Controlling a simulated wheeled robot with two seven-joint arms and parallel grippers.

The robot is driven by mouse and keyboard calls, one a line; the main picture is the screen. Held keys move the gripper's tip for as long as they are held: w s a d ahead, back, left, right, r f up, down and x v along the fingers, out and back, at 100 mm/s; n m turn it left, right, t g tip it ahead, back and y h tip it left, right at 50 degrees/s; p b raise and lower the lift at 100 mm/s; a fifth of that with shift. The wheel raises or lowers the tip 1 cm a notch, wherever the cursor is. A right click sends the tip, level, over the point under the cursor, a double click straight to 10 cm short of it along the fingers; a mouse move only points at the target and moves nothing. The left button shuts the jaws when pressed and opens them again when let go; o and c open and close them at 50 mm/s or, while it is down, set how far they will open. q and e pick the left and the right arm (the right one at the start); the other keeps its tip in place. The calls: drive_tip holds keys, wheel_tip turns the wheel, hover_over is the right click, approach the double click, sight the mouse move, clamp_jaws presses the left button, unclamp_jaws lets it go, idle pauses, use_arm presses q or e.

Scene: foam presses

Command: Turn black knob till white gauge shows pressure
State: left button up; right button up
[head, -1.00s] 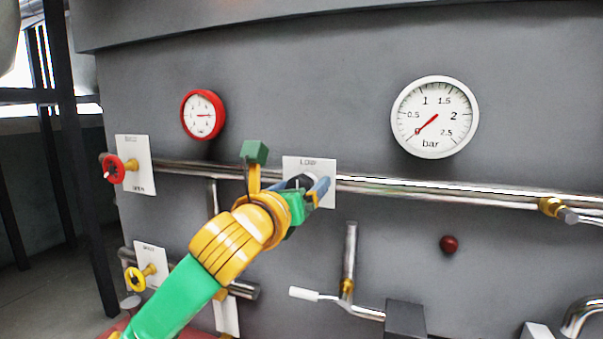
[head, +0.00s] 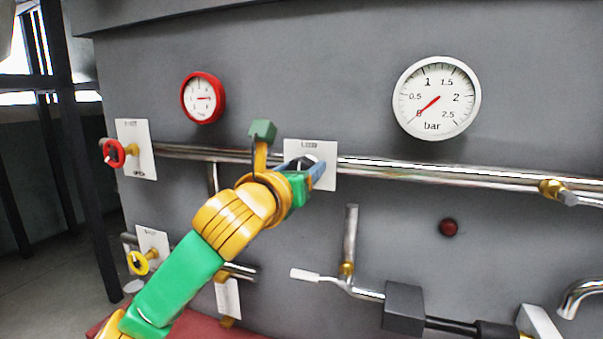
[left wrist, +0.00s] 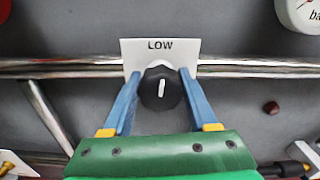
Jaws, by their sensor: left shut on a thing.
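The black knob (left wrist: 161,88) sits in front of a white plate (left wrist: 190,45) marked LOW. Its white mark stands nearly upright in the left wrist view. My left gripper (left wrist: 160,90) is shut on the knob, with one blue finger on each side. In the head view my left gripper (head: 308,170) is at the plate and hides most of the knob. The white gauge (head: 437,98) is up and to the right, with its red needle at about 0 bar. My right gripper is not in view.
A red-rimmed gauge (head: 202,97) is at upper left. A red valve wheel (head: 114,153) and a yellow one (head: 138,262) are at left. A steel pipe (head: 430,174) runs behind the knob. A white-handled lever (head: 305,275) and a red button (head: 448,227) are below.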

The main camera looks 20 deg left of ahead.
use_arm(q)
drive_tip(key=m+b, duration=0.2)
drive_tip(key=m, duration=0.1)
drive_tip(key=shift+f+m, duration=0.15)
drive_tip(key=shift+m, duration=0.15)
drive_tip(key=m+b, duration=0.2)
drive_tip(key=m, duration=0.2)
drive_tip(key=shift+d+m, duration=0.1)
drive_tip(key=shift+m, duration=0.2)
drive_tip(key=m+b, duration=0.1)
drive_tip(key=m, duration=0.9)
drive_tip(key=shift+b, duration=0.4)
drive_tip(key=shift+m, duration=0.4)
